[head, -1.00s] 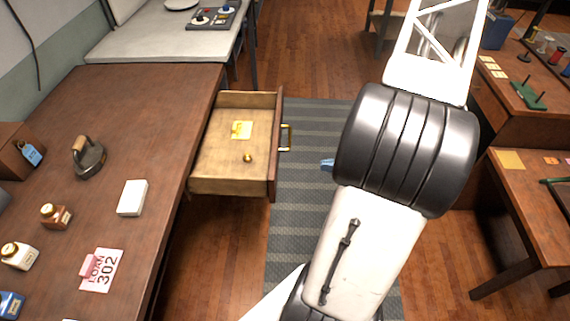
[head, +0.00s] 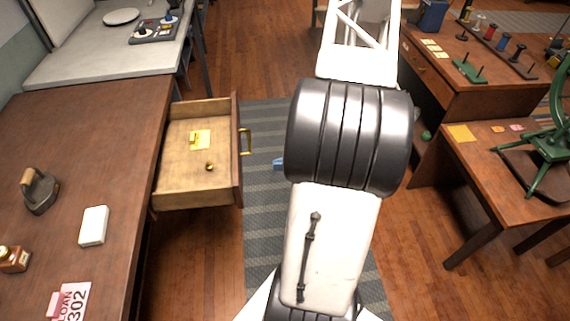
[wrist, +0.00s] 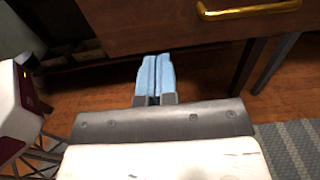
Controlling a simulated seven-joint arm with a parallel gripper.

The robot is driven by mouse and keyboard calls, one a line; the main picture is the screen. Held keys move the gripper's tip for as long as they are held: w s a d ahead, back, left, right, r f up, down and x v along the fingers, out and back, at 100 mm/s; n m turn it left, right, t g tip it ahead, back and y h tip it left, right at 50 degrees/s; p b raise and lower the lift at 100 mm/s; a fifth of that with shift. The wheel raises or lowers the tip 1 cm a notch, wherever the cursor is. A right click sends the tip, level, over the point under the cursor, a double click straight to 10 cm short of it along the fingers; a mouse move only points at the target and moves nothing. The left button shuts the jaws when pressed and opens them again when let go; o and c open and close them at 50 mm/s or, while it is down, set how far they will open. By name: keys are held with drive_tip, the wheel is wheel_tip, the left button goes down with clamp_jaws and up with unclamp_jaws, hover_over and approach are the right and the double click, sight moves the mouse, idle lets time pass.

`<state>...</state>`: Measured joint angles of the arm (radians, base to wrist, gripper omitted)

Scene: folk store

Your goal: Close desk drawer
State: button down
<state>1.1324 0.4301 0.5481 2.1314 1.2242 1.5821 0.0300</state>
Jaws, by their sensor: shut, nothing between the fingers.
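The desk drawer (head: 186,185) is pulled out from the right side of the brown desk (head: 90,130). A yellow card and small brass items lie inside it. Its brass handle (head: 246,142) is on the front panel and shows in the wrist view (wrist: 248,8) at the upper right. In the wrist view my gripper (wrist: 155,60) has two light blue fingers pressed together, empty, just below the wooden drawer front (wrist: 150,25). In the head view only a blue fingertip (head: 279,164) shows, to the right of the drawer and apart from it; my arm hides the rest.
An iron (head: 39,192), a white box (head: 94,226) and a pink tag (head: 70,302) lie on the desk. A striped rug (head: 262,215) covers the floor right of the drawer. Side tables (head: 490,170) with a green stand are at the right.

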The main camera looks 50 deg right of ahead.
sight(212, 180)
drive_tip(key=x, duration=1)
drive_tip(key=shift+w+a, duration=0.15)
drive_tip(key=shift+w+a, duration=0.15)
idle(0.5)
drive_tip(key=x, duration=2.6)
drive_tip(key=shift+f, duration=0.15)
drive_tip(key=shift+w+a, duration=0.25)
drive_tip(key=shift+w, duration=0.15)
drive_tip(key=shift+d, duration=0.1)
drive_tip(key=shift+v, duration=7.3)
